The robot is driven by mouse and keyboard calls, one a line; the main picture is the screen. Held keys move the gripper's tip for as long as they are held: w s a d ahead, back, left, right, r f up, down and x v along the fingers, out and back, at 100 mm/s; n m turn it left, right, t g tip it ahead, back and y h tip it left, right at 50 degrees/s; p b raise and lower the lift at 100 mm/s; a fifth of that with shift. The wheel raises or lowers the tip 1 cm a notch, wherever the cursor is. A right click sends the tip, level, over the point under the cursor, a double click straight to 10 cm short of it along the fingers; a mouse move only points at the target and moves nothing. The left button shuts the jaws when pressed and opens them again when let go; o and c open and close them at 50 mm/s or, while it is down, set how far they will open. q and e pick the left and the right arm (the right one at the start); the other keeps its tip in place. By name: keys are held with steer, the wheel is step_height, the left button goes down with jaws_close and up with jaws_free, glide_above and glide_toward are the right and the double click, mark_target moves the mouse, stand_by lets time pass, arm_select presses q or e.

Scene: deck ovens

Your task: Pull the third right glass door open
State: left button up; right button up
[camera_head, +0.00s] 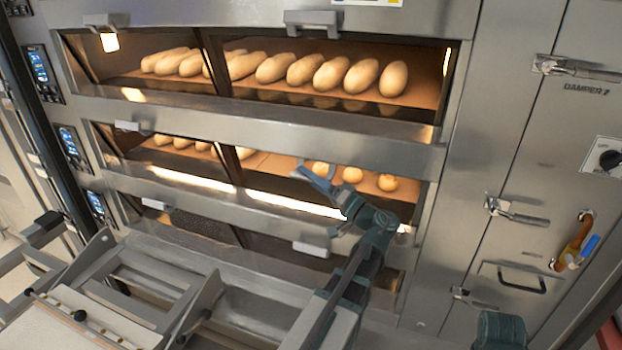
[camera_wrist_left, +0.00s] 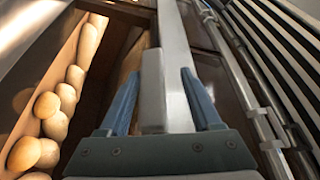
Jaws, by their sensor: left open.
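Deck oven doors with glass windows fill the head view. My left gripper (camera_head: 318,174) is open at the upper edge of the right glass door (camera_head: 275,170) of the middle visible deck. In the left wrist view, a grey block-shaped handle (camera_wrist_left: 152,92) lies between the spread fingers of my left gripper (camera_wrist_left: 160,88); whether they touch it cannot be told. In the head view the gripper mostly hides this handle. The right door handles of the upper visible deck (camera_head: 311,22) and the lower visible deck (camera_head: 310,249) show clear. The doors look shut. My right gripper is not in view.
Long loaves (camera_head: 300,70) lie in the upper visible deck, round rolls (camera_head: 352,174) in the middle one. A metal loader frame (camera_head: 190,300) stands at lower left. A steel cabinet with latches (camera_head: 515,211) and a dark handle (camera_head: 521,280) is at right.

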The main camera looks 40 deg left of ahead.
arm_select(q)
steer(key=b+v, duration=0.3)
steer(key=v, duration=1)
steer(key=shift+d, duration=0.35)
steer(key=shift+f, duration=0.2)
steer(key=s+d+f+m+h, duration=0.1)
steer(key=d+f+m+h, duration=0.15)
steer(key=f, duration=0.35)
steer(key=s+d+f+m+t+h, duration=0.1)
steer(key=s+d+f+h, duration=0.15)
steer(key=f+h, duration=0.2)
steer(key=d+f+m+h, duration=0.2)
steer(key=d+f+h, duration=0.1)
steer(key=f, duration=0.3)
steer(key=s+d+f+m+h, duration=0.2)
steer(key=s+d+f+h, duration=0.2)
steer(key=d, duration=0.5)
steer(key=s+d+f+m+g+h+p, duration=0.1)
steer(key=s+d+f+m+h, duration=0.2)
steer(key=d, duration=0.7)
steer(key=shift+s+f+g+h, duration=0.3)
steer(key=shift+s+f+h, duration=0.45)
steer(key=shift+f+h, duration=0.35)
steer(key=shift+r, duration=0.15)
